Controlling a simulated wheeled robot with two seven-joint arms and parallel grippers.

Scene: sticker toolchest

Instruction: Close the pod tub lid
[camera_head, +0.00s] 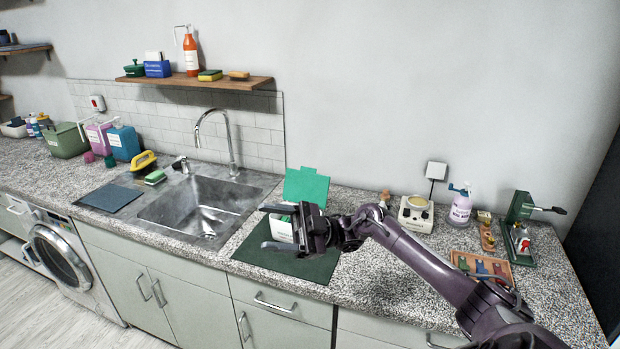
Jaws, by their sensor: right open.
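The pod tub (281,230) is a white box on a dark green mat (258,250), on the counter right of the sink. Its green lid (306,187) stands open and upright at the back of the tub. My right gripper (266,227) reaches in from the right, its jaws spread and pointing left. It overlaps the tub in the picture and hides part of it; I cannot tell whether they touch. Nothing shows held in the jaws. My left gripper is not in view.
The sink (200,207) with its tall faucet (232,150) lies to the left. A wooden shelf (205,82) with bottles and sponges hangs above. At the right stand a white scale-like device (416,214), a spray bottle (460,207) and a green press (518,225).

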